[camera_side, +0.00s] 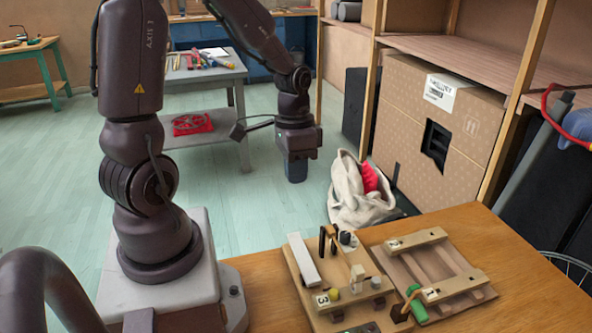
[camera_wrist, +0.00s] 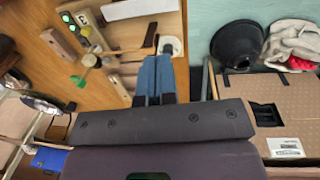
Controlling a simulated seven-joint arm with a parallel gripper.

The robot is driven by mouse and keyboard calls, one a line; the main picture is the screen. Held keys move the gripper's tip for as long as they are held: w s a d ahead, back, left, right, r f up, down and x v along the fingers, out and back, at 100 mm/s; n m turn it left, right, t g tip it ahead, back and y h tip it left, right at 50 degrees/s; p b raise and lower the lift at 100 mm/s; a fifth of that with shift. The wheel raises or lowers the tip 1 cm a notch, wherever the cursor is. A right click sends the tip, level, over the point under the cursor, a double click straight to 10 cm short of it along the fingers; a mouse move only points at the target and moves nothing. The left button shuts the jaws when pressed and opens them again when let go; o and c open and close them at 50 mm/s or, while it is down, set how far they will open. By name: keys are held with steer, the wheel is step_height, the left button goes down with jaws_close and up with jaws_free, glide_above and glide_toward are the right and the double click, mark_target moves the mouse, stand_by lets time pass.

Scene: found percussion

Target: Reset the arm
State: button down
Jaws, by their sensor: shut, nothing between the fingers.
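My arm rises from its pale base at the left of the side view and reaches over to the right. My gripper (camera_side: 296,172) hangs pointing down, in the air beyond the back edge of the wooden table. In the wrist view my gripper (camera_wrist: 155,62) shows as two blue fingers side by side, shut, with nothing between them. It touches nothing that I can see.
The wooden table (camera_side: 545,285) carries two wooden fixtures, one left (camera_side: 318,285) and one right (camera_side: 425,265), with a green mallet head (camera_side: 416,303). A cloth sack (camera_side: 350,205) and a shelf with a cardboard box (camera_side: 440,135) stand behind. A grey bench (camera_side: 205,75) with tools stands farther back.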

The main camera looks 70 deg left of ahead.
stand_by(0.8)
steer(key=s+d+r+t, duration=0.2)
steer(key=d+r, duration=0.3)
steer(key=r, duration=0.2)
steer(key=s+d+r+t+y, duration=0.1)
steer(key=s+d+r+t, duration=0.2)
steer(key=d+r, duration=0.2)
step_height(320, 180, up, 4)
steer(key=shift+f+t, duration=0.2)
steer(key=shift+t, duration=0.1)
steer(key=shift+s, duration=0.1)
steer(key=w+a+f+g, duration=0.2)
steer(key=a+f, duration=0.3)
steer(key=f, duration=0.3)
steer(key=w+a+f+g, duration=0.3)
steer(key=a+f, duration=0.1)
steer(key=f, duration=0.4)
steer(key=shift+a+g, duration=0.3)
steer(key=shift+a, duration=0.1)
